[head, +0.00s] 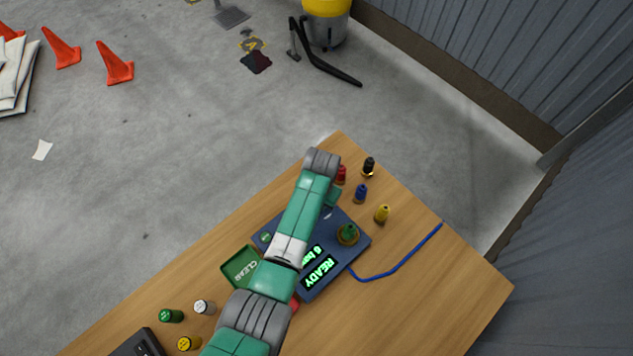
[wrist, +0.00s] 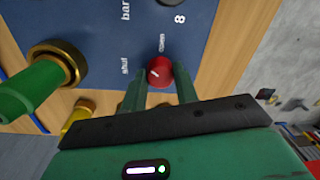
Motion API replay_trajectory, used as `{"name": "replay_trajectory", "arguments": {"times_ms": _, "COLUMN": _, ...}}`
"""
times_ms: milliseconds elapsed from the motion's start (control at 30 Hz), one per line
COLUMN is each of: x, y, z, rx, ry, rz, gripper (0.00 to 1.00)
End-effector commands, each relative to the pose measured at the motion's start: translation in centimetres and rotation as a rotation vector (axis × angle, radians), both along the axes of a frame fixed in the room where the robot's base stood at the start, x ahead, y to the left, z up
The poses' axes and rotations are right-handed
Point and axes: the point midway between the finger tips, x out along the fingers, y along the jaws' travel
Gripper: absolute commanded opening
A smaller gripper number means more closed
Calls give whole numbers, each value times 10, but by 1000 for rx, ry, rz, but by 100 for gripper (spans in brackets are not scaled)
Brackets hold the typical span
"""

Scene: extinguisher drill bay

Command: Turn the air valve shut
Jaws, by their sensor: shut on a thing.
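The air valve is a red round knob (wrist: 159,71) on the blue panel (wrist: 100,25), with a white mark on its face. The word "open" is printed above it and "shut" to its left in the wrist view. The white mark sits on the knob's left side; its exact setting is hard to tell. My gripper (wrist: 160,84) has its two green fingers on either side of the knob, shut on it. In the head view my arm covers the knob. The blue panel (head: 357,249) there shows green "READY" and a bar reading.
A green fitting in a brass ring (head: 347,234) stands on the panel. Red (head: 341,174), black (head: 368,165), blue (head: 361,193) and yellow (head: 382,214) pieces stand beyond. A blue hose (head: 400,265) runs right. A green CLEAR tray (head: 229,272) lies left of the panel.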

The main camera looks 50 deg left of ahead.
Motion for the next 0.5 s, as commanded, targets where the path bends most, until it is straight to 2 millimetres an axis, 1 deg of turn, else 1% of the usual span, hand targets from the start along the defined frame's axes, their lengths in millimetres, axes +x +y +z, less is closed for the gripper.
{"name": "replay_trajectory", "arguments": {"times_ms": 200, "x": 1, "y": 0, "z": 1, "rx": 0, "ry": -2, "rz": 201, "gripper": 7}}
{"name": "replay_trajectory", "arguments": {"times_ms": 500, "x": 1, "y": 0, "z": 1, "rx": 1, "ry": -1, "rz": 445, "gripper": 7}}
